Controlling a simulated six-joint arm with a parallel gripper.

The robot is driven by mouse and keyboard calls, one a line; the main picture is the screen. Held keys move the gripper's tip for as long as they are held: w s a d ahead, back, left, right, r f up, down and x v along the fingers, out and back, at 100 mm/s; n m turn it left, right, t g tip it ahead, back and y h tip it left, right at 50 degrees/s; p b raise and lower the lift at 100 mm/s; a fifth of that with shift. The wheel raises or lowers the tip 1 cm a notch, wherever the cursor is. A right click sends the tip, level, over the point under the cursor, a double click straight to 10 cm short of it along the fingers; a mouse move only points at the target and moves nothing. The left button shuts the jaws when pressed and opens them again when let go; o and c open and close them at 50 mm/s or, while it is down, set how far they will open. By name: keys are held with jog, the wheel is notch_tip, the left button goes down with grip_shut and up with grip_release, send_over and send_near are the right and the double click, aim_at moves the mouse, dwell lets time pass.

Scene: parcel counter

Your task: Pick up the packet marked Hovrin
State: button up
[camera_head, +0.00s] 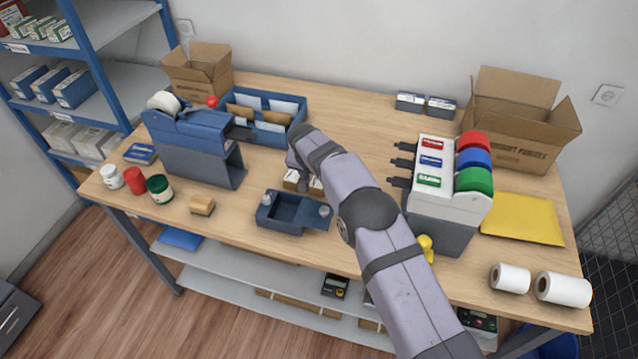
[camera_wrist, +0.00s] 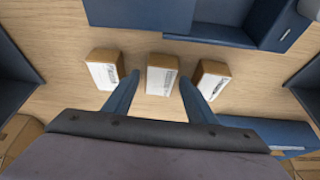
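Three small brown packets with white labels lie in a row on the table: a left packet (camera_wrist: 103,70), a middle packet (camera_wrist: 161,74) and a right packet (camera_wrist: 210,79). The print on the labels is too small to read, so I cannot tell which is marked Hovrin. My gripper (camera_wrist: 158,77) is open, and its two fingertips appear on either side of the middle packet. I cannot tell how far above it they are. In the head view two packets (camera_head: 291,180) show in part; my arm hides the rest and the fingers.
A dark blue open box (camera_head: 287,213) stands just in front of the packets. A blue divided tray (camera_head: 263,117) is behind them, a blue-grey dispenser (camera_head: 195,150) to the left, and a tape unit (camera_head: 440,195) to the right. Cardboard boxes (camera_head: 520,120) stand at the back.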

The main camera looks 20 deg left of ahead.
jog(key=c, duration=0.9)
notch_tip(320, 180, up, 10)
jog(key=b, duration=0.3)
